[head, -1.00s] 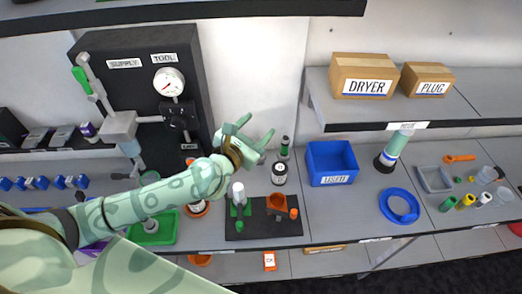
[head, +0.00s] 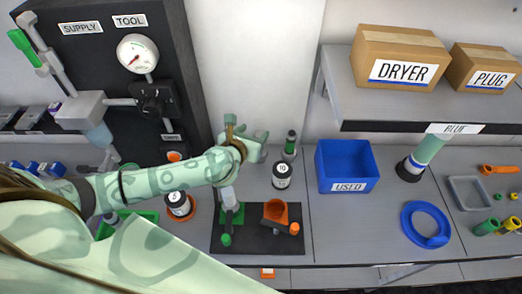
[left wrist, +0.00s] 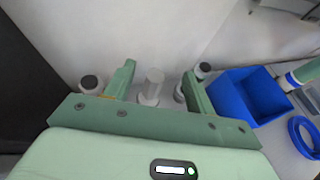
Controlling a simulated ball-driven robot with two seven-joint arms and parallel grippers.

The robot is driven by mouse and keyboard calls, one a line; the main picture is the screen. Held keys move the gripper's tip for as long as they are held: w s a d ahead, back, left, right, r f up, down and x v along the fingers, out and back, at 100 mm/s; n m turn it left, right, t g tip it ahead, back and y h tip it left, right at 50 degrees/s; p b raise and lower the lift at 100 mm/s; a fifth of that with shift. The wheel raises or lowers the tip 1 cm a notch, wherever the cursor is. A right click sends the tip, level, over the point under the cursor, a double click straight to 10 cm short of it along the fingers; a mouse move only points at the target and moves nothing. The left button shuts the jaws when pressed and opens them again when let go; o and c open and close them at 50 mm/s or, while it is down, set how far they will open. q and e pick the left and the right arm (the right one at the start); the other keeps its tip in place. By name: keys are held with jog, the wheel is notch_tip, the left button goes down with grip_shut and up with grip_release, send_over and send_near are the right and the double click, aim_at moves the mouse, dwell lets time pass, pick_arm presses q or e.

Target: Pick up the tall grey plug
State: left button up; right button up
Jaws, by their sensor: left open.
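My left gripper (head: 247,133) is in front of the back wall, over the rear of the bench, with open jaws. In the left wrist view its two fingers (left wrist: 160,86) stand apart. A tall grey cylinder with a wider base, which looks like the grey plug (left wrist: 151,86), shows upright between them, farther off; I cannot tell its distance. My right gripper is not in view.
Right of the hand stand a dark bottle (head: 282,176), a green-banded bottle (head: 290,144) and a blue bin (head: 347,184). A black board (head: 257,243) with green and orange fixtures lies in front. A shelf (head: 425,112) with cartons overhangs the right. A black gauge panel (head: 190,65) stands left.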

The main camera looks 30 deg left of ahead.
aim_at(262, 133)
pick_arm(q)
jog(key=w+f+b, duration=0.2)
jog(key=w+f, duration=0.5)
jog(key=shift+a, duration=0.15)
jog(key=shift+s, duration=0.1)
grip_shut()
jog(key=shift+r, duration=0.1)
